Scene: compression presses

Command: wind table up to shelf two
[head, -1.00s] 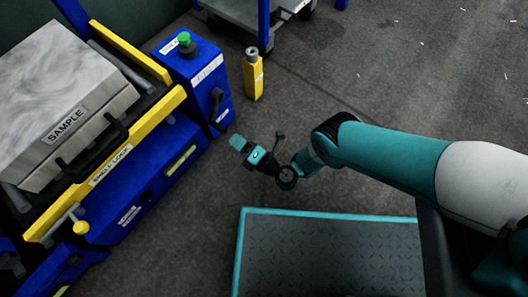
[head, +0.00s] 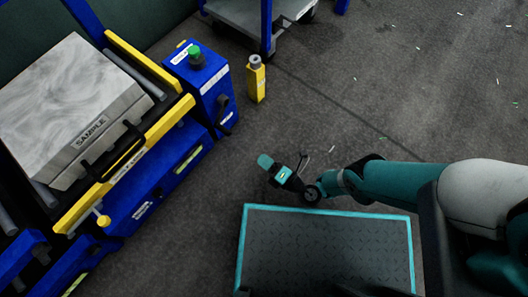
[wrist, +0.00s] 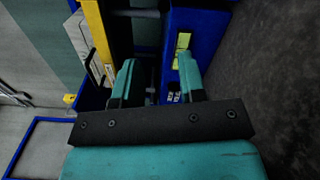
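The blue machine (head: 166,182) with yellow rails is at the left of the head view. A grey block (head: 67,100) marked SAMPLE lies on its table between the yellow rails (head: 125,167). A label on the front rail is too small to read surely. A blue box (head: 202,78) with a green knob stands at the table's right end. My gripper (head: 264,160) is over the floor, right of the machine and apart from the crank. In the wrist view my gripper (wrist: 158,72) has its fingers apart with nothing between them.
A yellow post (head: 256,82) stands on the floor right of the blue box. A grey cart (head: 250,14) with a blue upright is at the top. A small yellow knob (head: 103,221) sticks out from the front rail. The floor at upper right is mostly clear.

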